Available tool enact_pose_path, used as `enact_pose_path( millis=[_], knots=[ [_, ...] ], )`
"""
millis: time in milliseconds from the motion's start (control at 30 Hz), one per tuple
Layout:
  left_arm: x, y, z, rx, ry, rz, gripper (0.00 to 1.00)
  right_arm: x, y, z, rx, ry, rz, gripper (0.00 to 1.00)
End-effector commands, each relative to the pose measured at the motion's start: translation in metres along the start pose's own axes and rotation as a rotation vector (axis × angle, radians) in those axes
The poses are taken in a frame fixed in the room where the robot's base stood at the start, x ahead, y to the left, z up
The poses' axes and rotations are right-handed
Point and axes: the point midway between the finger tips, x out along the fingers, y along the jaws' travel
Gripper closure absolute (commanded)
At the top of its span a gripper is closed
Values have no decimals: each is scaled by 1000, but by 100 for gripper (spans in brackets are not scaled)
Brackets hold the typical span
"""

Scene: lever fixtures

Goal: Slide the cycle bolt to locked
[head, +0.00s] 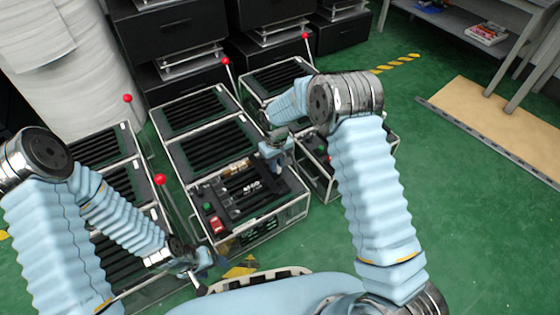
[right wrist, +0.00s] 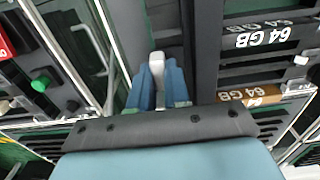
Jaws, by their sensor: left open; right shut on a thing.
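The cycle bolt shows as a pale grey-white handle (right wrist: 156,62) in the right wrist view, standing in a dark channel. My right gripper (right wrist: 157,82) is shut on this handle, with a blue finger on each side. In the head view my right gripper (head: 277,166) reaches down onto the top of the near black-panelled machine (head: 262,233), and the bolt is hidden there by the gripper. I cannot tell how far along its channel the bolt sits. My left gripper (head: 197,272) is open and empty, low at the machine's near left side.
The machine's panel carries a green button (head: 207,207) and a red switch (head: 217,225). Levers with red knobs (head: 160,180) stand at the left and behind. Similar machines crowd behind and beside. The green floor (head: 455,220) at right is open.

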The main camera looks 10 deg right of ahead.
Motion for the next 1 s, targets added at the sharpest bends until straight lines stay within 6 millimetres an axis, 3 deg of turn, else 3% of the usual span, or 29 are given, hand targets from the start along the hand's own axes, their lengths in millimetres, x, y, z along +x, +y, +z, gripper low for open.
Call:
enact_pose_path(
  millis=[67, 100, 267, 533, 667, 1000],
  knots=[
    [0, 0, 0, 0, 0, 0, 34, 0, -6, 0, -3, -1, -8, 100],
    [0, 0, 0, 0, 0, 0, 34, 0, -6, 0, -3, -1, -9, 82],
    [0, 0, 0, 0, 0, 0, 34, 0, -5, 0, -3, -1, -8, 57],
    [0, 0, 0, 0, 0, 0, 34, 0, -4, 0, -2, -1, -6, 57],
    [-3, 1, 0, 0, 0, 0, 34, -10, -3, -1, -2, 1, -5, 57],
    [-18, 7, 1, 1, -4, 0, 34, -89, -3, -1, -2, 3, -6, 57]
  ],
)
